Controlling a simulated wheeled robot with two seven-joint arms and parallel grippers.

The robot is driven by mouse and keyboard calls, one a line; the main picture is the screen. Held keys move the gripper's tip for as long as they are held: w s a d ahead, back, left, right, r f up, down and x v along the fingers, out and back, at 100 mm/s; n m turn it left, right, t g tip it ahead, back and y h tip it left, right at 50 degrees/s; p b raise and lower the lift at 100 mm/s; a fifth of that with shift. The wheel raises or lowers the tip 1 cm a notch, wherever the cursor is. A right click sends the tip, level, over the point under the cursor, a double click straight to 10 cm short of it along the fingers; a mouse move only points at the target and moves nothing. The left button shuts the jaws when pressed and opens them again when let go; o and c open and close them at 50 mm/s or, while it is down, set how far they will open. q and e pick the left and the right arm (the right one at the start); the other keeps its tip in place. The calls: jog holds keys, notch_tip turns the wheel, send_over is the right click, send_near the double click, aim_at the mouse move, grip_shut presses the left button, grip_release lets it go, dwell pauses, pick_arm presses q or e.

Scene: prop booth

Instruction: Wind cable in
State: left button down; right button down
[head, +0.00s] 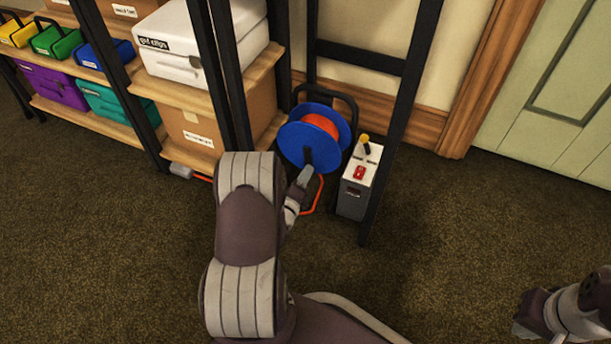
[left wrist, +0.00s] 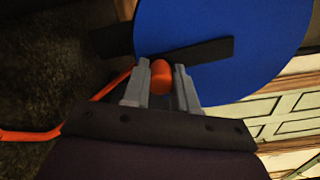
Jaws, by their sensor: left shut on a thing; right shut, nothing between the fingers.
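A blue cable reel (head: 303,144) with orange cable (head: 322,124) wound in it stands in a black frame under the rack. A black crank bar (left wrist: 213,52) crosses the blue disc, with an orange knob (left wrist: 161,78) on it. My left gripper (head: 306,177) is at the front of the reel. In the left wrist view its grey fingers (left wrist: 161,85) are shut on the orange knob. Loose orange cable (left wrist: 35,135) runs off to the left, and a pale grey plug (head: 181,170) lies by the shelf. My right gripper (head: 524,327) is shut and empty, far from the reel.
A grey box with a yellow-topped lever and red switch (head: 360,177) stands right of the reel. Black rack posts (head: 398,130) rise on both sides of the reel. Shelves with boxes and coloured cases (head: 57,42) fill the left. The carpet in front is clear.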

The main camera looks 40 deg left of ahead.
pick_arm(q)
jog(key=c, duration=0.9)
grip_release()
jog(key=shift+s, duration=0.2)
jog(key=p+v, duration=0.6)
jog(key=v, duration=0.6)
jog(key=shift+s, duration=0.2)
